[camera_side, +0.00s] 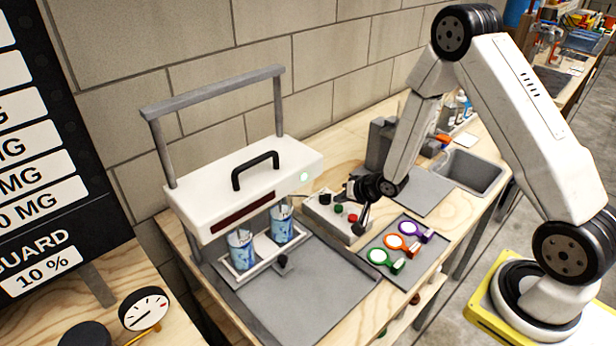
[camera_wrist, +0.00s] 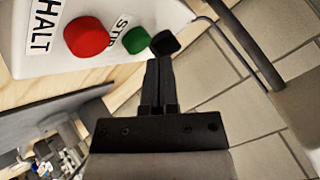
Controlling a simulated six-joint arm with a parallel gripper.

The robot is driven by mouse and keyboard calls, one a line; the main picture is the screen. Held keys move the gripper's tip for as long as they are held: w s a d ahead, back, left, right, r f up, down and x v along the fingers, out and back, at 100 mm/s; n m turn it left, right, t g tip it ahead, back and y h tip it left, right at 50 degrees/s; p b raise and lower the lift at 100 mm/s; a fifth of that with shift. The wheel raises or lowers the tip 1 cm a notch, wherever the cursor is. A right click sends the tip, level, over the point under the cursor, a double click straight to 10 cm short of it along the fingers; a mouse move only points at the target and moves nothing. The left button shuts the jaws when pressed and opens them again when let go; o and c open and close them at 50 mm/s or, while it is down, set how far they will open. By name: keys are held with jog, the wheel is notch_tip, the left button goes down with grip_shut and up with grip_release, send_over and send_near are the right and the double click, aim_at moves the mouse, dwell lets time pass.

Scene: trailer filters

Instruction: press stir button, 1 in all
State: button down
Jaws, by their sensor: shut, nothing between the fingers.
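The control box (camera_side: 335,222) stands on the bench with a green button (camera_side: 338,208), a red button (camera_side: 352,218) and a black knob (camera_side: 325,197). In the wrist view the green button (camera_wrist: 135,40) sits beside a partly hidden label starting "STI", between the red button (camera_wrist: 87,37), next to "HALT", and the black knob (camera_wrist: 165,43). My gripper (camera_wrist: 157,62) is shut and empty. Its fingertips appear just below the green button and black knob in the wrist view. I cannot tell whether they touch either one.
Left of the box, a white machine (camera_side: 245,185) with a black handle stands over two blue-patterned beakers (camera_side: 241,250) in a white holder. A dark tray (camera_side: 405,275) with green, orange and purple ringed tools lies in front right. A sink (camera_side: 472,172) is set in the bench behind.

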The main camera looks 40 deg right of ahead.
aim_at(341, 209)
jog(key=shift+r, duration=0.1)
jog(key=shift+r, duration=2.4)
jog(key=s+a+r+n+g, duration=0.3)
jog(key=s+r+n, duration=0.1)
jog(key=s, duration=0.4)
jog(key=s+a+r+n+g+h, duration=0.1)
jog(key=s+a+r+n+g, duration=0.2)
jog(key=s, duration=0.6)
notch_tip(341, 209, up, 2)
jog(key=shift+s+a+n+g, duration=0.3)
jog(key=shift+a+n, duration=0.1)
jog(key=shift+a, duration=0.3)
